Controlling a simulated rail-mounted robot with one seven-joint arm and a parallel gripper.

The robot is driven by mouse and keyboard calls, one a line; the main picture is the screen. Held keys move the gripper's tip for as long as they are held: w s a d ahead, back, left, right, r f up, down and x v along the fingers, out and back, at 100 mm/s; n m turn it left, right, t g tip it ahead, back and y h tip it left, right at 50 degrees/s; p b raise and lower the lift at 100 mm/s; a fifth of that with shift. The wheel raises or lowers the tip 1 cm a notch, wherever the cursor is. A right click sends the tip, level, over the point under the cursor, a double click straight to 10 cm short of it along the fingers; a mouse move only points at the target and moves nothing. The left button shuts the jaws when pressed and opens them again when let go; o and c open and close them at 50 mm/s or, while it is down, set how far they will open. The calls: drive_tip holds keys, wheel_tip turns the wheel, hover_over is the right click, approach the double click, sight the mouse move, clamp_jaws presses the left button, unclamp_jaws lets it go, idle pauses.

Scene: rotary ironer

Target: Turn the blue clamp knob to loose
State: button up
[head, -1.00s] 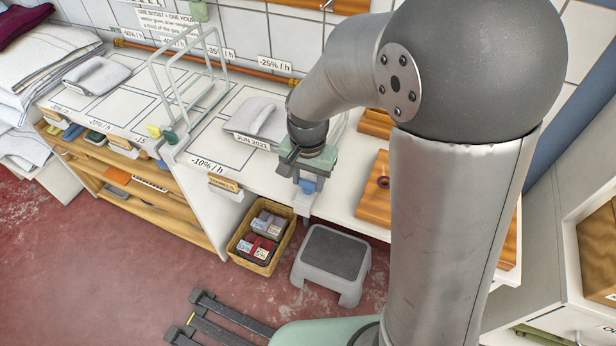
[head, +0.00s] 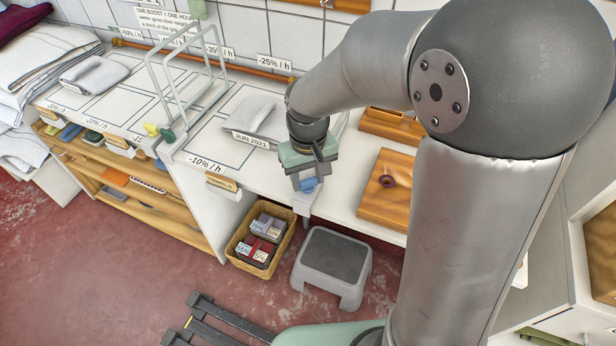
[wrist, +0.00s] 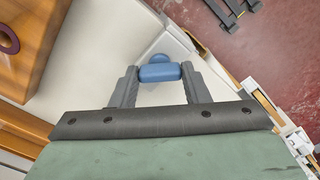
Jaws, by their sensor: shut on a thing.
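The blue clamp knob (wrist: 159,72) sits between the two fingers of my gripper (wrist: 157,82) in the wrist view. The fingers are shut on it, one at each end of its blue bar. In the head view the blue knob (head: 309,184) shows just below my gripper (head: 306,178), at the front edge of the white table. A rounded blue part shows just behind the bar in the wrist view. The clamp's body is mostly hidden by my gripper and wrist.
A folded grey cloth (head: 258,118) lies on the white table left of my gripper. A wooden block with a dark ring (head: 388,181) is to the right. A grey step stool (head: 333,262) and a wicker basket (head: 259,268) stand on the red floor below.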

sight(308, 180)
drive_tip(key=n, duration=0.4)
drive_tip(key=shift+n, duration=0.3)
drive_tip(key=n, duration=0.4)
drive_tip(key=shift+n, duration=0.3)
drive_tip(key=o, duration=1)
drive_tip(key=shift+r, duration=0.1)
wheel_tip(308, 180, up, 17)
drive_tip(key=shift+r, duration=0.15)
drive_tip(key=s+d+f+m, duration=0.3)
drive_tip(key=s+f+m, duration=0.1)
drive_tip(key=s, duration=0.1)
drive_tip(key=s+d+f+m, duration=0.4)
drive_tip(key=s, duration=0.1)
drive_tip(key=s+d+f+m, duration=0.4)
drive_tip(key=s+f, duration=0.1)
drive_tip(key=shift+s+m, duration=0.3)
